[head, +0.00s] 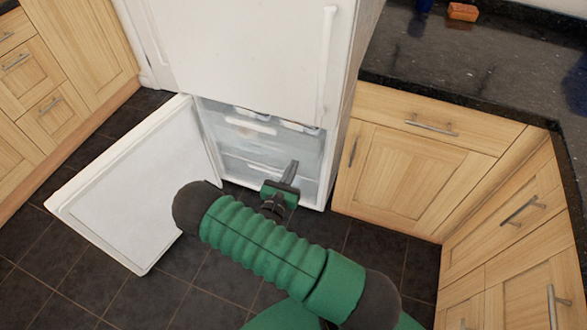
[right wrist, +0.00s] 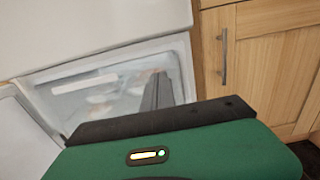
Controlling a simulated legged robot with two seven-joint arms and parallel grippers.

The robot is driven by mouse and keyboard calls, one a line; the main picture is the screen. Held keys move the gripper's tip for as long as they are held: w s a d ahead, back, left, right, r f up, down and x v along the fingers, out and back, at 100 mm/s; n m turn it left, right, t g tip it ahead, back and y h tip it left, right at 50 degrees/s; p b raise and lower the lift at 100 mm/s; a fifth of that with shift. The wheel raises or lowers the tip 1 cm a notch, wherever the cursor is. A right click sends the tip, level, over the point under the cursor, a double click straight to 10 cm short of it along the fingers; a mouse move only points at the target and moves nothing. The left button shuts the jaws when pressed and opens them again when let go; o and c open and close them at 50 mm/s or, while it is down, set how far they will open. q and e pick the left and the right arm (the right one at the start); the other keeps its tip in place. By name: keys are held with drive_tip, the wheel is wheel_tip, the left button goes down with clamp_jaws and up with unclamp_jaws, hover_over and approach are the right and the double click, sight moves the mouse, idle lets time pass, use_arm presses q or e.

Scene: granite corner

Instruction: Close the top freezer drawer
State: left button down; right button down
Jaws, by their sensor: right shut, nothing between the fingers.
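The white freezer compartment (head: 321,165) stands open under the fridge, and its door (head: 140,185) is swung out to the left. The top freezer drawer (head: 230,115) is translucent with a white handle. In the right wrist view the drawer front (right wrist: 110,98) shows blurred contents behind it. I cannot tell how far the drawer sticks out. A lower drawer (head: 245,167) is partly visible below it. My right gripper (head: 292,167) is shut and empty, in front of the drawers near their right side; its fingers also show in the right wrist view (right wrist: 158,88). I cannot tell whether it touches the drawer.
The closed upper fridge door (head: 240,50) is above the compartment. Wooden cabinets (head: 410,175) with a dark granite counter (head: 460,65) stand close on the right. More wooden cabinets (head: 75,50) stand on the left. The dark tiled floor (head: 180,270) is clear around the open door.

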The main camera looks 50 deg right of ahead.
sight(307, 138)
drive_tip(key=b+x, duration=0.1)
drive_tip(key=x, duration=0.4)
drive_tip(key=b+x, duration=0.1)
drive_tip(key=x, duration=0.4)
drive_tip(key=shift+s+d+f, duration=0.1)
drive_tip(key=shift+s+f, duration=0.05)
drive_tip(key=shift+f, duration=0.05)
drive_tip(key=shift+d+r, duration=0.1)
drive_tip(key=shift+d, duration=0.15)
drive_tip(key=shift+w+d+b, duration=0.25)
drive_tip(key=shift+d+b, duration=0.05)
drive_tip(key=shift+d, duration=0.05)
drive_tip(key=x, duration=0.4)
drive_tip(key=shift+d, duration=0.1)
drive_tip(key=shift+w, duration=0.1)
